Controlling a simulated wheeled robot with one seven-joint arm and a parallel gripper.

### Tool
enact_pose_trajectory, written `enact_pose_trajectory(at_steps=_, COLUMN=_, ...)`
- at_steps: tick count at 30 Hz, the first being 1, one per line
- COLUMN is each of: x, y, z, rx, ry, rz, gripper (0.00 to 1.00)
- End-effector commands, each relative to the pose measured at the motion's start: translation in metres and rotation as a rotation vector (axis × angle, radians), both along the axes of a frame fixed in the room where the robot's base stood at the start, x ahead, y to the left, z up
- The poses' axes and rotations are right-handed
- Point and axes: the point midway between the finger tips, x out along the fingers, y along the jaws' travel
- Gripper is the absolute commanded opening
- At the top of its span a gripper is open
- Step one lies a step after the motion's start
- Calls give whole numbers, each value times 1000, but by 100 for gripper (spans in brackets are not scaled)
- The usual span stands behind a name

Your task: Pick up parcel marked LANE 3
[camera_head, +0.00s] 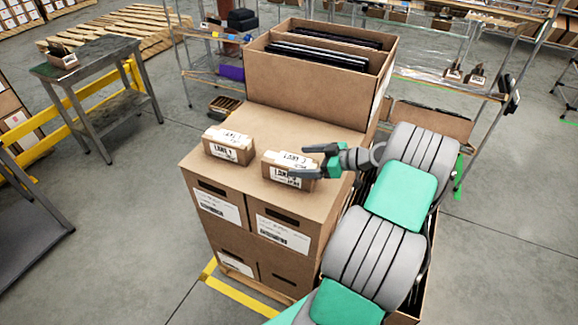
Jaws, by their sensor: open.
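Two small brown parcels with white labels sit on top of the stacked cartons. The left parcel (228,149) has a front label that seems to read LANE 1. The right parcel (277,172) has a front label starting with LANE; its number is covered by a finger of my gripper (300,162). My gripper comes in from the right, open, with its two dark fingers at the right parcel, one at the far side and one at the near side. I cannot tell whether the fingers touch it.
The carton stack (232,180) has bare top behind the parcels. A taller open carton (305,85) with dark flat items stands at its back. A wire shelf (455,85) is behind, and a grey table (100,85) stands at the left on open floor.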

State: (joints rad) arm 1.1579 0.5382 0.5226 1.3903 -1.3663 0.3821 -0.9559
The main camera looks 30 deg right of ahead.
Motion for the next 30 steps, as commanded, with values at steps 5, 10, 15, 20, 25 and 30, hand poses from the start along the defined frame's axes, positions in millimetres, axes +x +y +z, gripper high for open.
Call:
enact_pose_trajectory(at_steps=5, x=26, y=18, z=-6, rx=3, ry=1, rz=5, gripper=91)
enact_pose_trajectory(at_steps=10, x=38, y=24, z=-16, rx=0, ry=0, rz=0, gripper=91)
enact_pose_trajectory(at_steps=15, x=38, y=23, z=-17, rx=-1, ry=0, rz=-4, gripper=91)
enact_pose_trajectory(at_steps=20, x=38, y=23, z=-17, rx=-1, ry=0, rz=-4, gripper=78)
enact_pose_trajectory(at_steps=25, x=38, y=23, z=-17, rx=-1, ry=0, rz=-4, gripper=64)
enact_pose_trajectory(at_steps=30, x=37, y=23, z=-17, rx=-1, ry=0, rz=-4, gripper=50)
